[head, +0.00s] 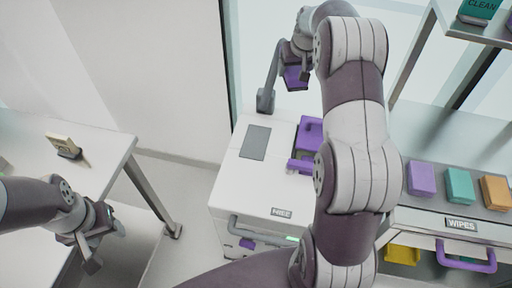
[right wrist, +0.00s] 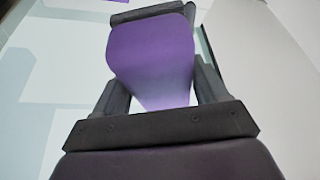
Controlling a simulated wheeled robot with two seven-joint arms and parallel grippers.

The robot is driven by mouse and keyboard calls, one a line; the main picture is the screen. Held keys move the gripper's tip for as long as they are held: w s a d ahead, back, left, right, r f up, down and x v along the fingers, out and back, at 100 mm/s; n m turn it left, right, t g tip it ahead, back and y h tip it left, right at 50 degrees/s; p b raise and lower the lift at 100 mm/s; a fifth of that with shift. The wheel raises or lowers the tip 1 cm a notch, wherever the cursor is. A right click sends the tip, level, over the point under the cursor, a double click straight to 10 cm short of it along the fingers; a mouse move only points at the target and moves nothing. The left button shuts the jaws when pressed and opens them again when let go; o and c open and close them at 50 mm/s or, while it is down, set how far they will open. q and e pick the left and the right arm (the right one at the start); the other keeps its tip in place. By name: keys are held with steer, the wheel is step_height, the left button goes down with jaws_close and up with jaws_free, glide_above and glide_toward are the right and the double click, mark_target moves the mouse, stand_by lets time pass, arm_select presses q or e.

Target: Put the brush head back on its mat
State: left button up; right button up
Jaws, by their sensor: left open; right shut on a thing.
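My right gripper (head: 294,72) is shut on a purple block (head: 296,79), raised above the far end of a white cabinet. In the right wrist view the purple block (right wrist: 152,55) fills the space between the dark fingers. I cannot tell whether this block is the brush head; no bristles show. A flat dark grey rectangle (head: 255,142) lies on the cabinet top and may be the mat. My left gripper (head: 106,246) is open and empty, low at the left beside a white table.
The white cabinet (head: 232,172) carries a purple bracket-like part (head: 306,140), partly behind my right arm. Purple, teal and orange packs (head: 459,186) sit at right above a drawer marked WIPES (head: 461,224). Floor shows between table and cabinet.

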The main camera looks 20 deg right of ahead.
step_height(320, 180, down, 16)
steer(key=b, duration=1.3)
steer(key=a+f, duration=0.2)
steer(key=a, duration=0.1)
steer(key=w+a+f, duration=0.1)
steer(key=a+f, duration=0.1)
steer(key=a, duration=0.2)
steer(key=a+f, duration=0.2)
steer(key=a, duration=0.2)
steer(key=shift+w+b, duration=0.35)
steer(key=shift+w, duration=0.05)
steer(key=shift+a+f, duration=0.1)
steer(key=shift+f, duration=2.15)
steer(key=o, duration=0.9)
steer(key=shift+f, duration=0.1)
steer(key=shift+o, duration=0.2)
